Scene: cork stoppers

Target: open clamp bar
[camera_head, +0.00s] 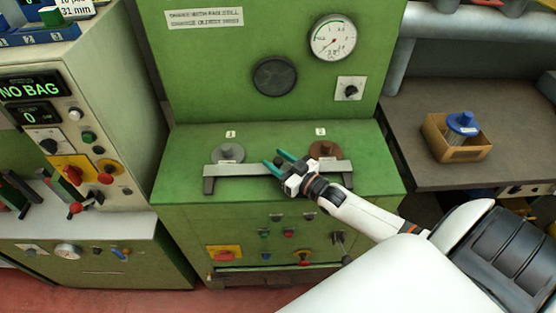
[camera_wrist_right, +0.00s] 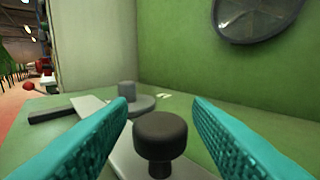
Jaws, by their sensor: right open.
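The clamp bar (camera_head: 235,170) is a grey metal bar lying across the top of the green machine, with a bent-down foot at each end. Part of it shows in the right wrist view (camera_wrist_right: 92,108). My right gripper (camera_head: 274,161) is over the middle of the bar and hides part of it. Its teal fingers are open. In the right wrist view a dark round knob (camera_wrist_right: 160,137) stands upright between the fingers, with a gap visible on both sides. My left gripper is out of view.
A grey disc (camera_head: 228,153) and a brown disc (camera_head: 323,150) sit behind the bar. The green panel (camera_head: 210,70) with a gauge (camera_head: 334,37) rises behind. A cardboard box (camera_head: 455,151) stands on the right bench. The green top left of the bar is clear.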

